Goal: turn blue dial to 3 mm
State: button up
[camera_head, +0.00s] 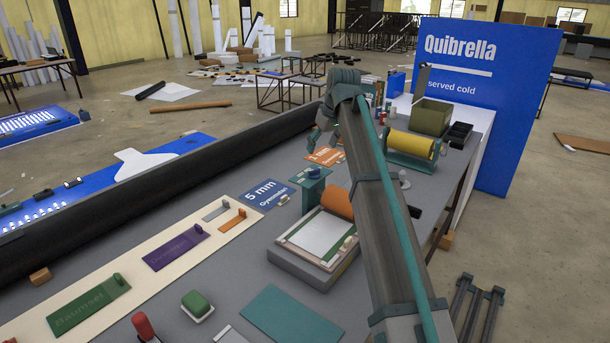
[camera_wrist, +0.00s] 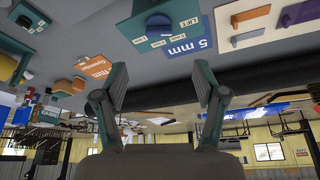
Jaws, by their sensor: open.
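The blue dial (camera_wrist: 158,24) sits on a teal block (camera_wrist: 135,10) near the top of the upside-down wrist view. Small pale labels marked in mm are set around it. Which mark the dial points to is too small to tell. In the head view the teal block (camera_head: 311,188) stands mid-table, with the small blue dial (camera_head: 314,171) on top. My gripper (camera_wrist: 161,86) is open and empty, its two fingers wide apart. In the head view my gripper (camera_head: 324,132) is beyond the block, apart from it, and partly hidden by my arm.
A blue 5 mm card (camera_head: 265,193) lies left of the block, and an orange card (camera_head: 326,157) lies beyond it. A tray with a white sheet (camera_head: 316,236) and an orange roller (camera_head: 338,202) are close in front. A yellow roll (camera_head: 409,143) stands at right.

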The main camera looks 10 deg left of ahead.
aim_at(315, 170)
jog(key=p+x, duration=0.2)
jog(key=x, duration=0.8)
jog(key=shift+d+f+p, duration=0.1)
jog(key=shift+f+p, duration=0.2)
jog(key=shift+p, duration=0.05)
jog(key=shift+c, duration=0.4)
jog(key=c, duration=1.1)
